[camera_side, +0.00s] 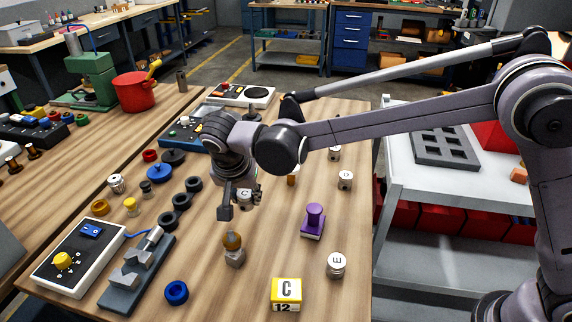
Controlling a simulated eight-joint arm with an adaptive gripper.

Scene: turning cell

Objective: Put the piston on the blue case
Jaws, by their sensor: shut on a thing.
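My gripper (240,205) points down over the middle of the table, shut on a small silver piston (245,195) with a letter C on it. The fingers partly hide the piston, and its height above the table is hard to judge. The blue case (179,133) lies at the back of the table, to the left of my wrist. It is a low box with a panel of small controls on top, and my arm hides its right part. The piston is apart from it.
Similar silver cylinders stand nearby, marked D (345,180) and E (336,265). A brown-knobbed piece (233,249) stands just below my gripper. A purple stamp-like piece (313,221), a yellow block (286,294) and black rings (181,202) surround it. A white-topped device (241,95) lies behind the case.

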